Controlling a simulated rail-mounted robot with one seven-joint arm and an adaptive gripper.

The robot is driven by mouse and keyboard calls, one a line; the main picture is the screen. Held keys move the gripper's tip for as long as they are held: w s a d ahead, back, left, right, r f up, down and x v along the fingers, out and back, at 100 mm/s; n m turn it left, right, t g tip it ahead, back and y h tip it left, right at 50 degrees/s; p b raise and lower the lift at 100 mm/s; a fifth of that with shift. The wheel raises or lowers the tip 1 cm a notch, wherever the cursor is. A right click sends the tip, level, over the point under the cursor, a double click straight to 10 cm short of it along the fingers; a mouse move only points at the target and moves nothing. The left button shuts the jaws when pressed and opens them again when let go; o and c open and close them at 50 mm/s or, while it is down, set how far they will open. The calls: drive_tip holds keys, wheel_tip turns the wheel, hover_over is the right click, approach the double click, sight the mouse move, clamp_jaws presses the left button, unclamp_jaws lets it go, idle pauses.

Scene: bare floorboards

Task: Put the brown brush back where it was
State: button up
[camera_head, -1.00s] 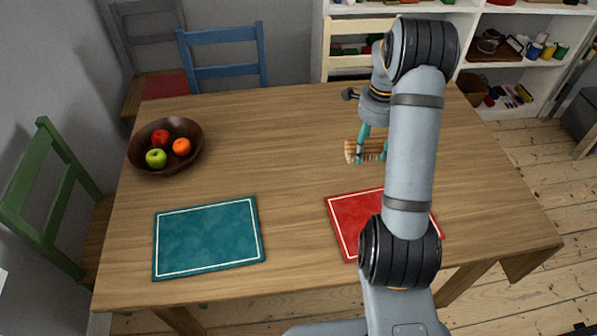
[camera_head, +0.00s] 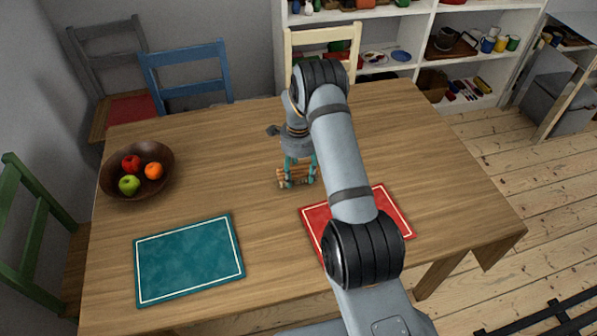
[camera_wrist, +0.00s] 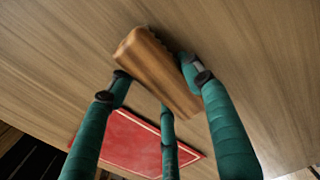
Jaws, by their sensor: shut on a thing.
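The brown brush (camera_head: 284,181) is in my gripper (camera_head: 300,180), over the middle of the wooden table, behind and left of the red mat (camera_head: 398,208). In the wrist view the brush (camera_wrist: 152,62) is a long brown wooden block with rounded edges, lying between the teal fingers of my gripper (camera_wrist: 160,85). The fingers are shut on it. The head view is too small to tell whether the brush touches the table. A teal mat (camera_head: 188,260) with a white border lies at the front left. The red mat is partly hidden behind my arm.
A dark bowl (camera_head: 110,180) with fruit stands at the table's (camera_head: 230,150) left side. Blue (camera_head: 185,58), cream (camera_head: 318,36) and green (camera_head: 40,225) chairs stand around it. White shelves (camera_head: 425,30) stand behind. The table's middle left and right end are clear.

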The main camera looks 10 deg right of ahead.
sight(299, 171)
drive_tip(key=shift+f, duration=0.2)
drive_tip(key=shift+f+b, duration=0.1)
drive_tip(key=shift+b, duration=0.25)
drive_tip(key=o, duration=1)
drive_tip(key=shift+o, duration=0.5)
wheel_tip(299, 171, up, 13)
drive_tip(key=b, duration=0.1)
drive_tip(key=shift+f, duration=0.2)
drive_tip(key=shift+o, duration=0.3)
